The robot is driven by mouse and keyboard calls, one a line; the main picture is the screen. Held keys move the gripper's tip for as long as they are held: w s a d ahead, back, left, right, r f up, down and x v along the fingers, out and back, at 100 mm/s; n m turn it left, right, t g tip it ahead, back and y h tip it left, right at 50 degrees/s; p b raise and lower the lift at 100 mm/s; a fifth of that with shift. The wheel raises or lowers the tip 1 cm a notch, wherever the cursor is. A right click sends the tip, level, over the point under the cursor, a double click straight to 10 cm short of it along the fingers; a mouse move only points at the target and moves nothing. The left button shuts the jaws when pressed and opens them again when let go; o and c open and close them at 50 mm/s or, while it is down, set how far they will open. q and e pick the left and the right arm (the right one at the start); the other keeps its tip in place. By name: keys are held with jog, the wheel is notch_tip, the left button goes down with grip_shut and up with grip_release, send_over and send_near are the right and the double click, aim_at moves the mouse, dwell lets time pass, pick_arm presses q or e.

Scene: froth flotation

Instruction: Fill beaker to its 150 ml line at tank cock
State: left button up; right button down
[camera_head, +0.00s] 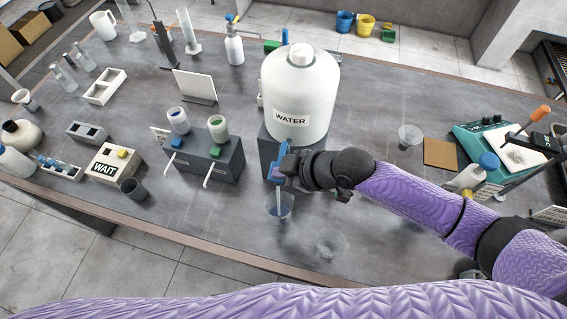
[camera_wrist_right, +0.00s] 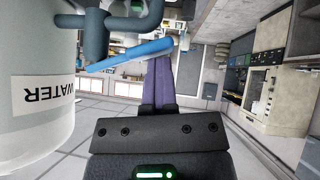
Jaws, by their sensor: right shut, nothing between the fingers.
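The white water tank (camera_head: 300,95), labelled WATER, stands on a dark block; it also fills the left of the right wrist view (camera_wrist_right: 30,110). Its blue cock (camera_head: 281,158) is on the near side, and its blue lever (camera_wrist_right: 130,54) shows in the wrist view. My right gripper (camera_head: 287,172) is at the cock, fingers (camera_wrist_right: 157,84) shut and empty beside the lever; contact is unclear. A clear beaker (camera_head: 279,207) stands below the cock with bluish liquid inside. A thin blue streak runs down into it. Its graduations are too small to read. My left gripper is out of view.
A clear glass vessel (camera_head: 331,245) stands near the front edge, another (camera_head: 410,135) right of the tank. A dark two-cup dispenser block (camera_head: 205,157) is left of the tank. A WAIT box (camera_head: 112,163) and dark cup (camera_head: 133,190) are farther left. A teal instrument (camera_head: 495,145) is right.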

jog(key=shift+s, duration=0.1)
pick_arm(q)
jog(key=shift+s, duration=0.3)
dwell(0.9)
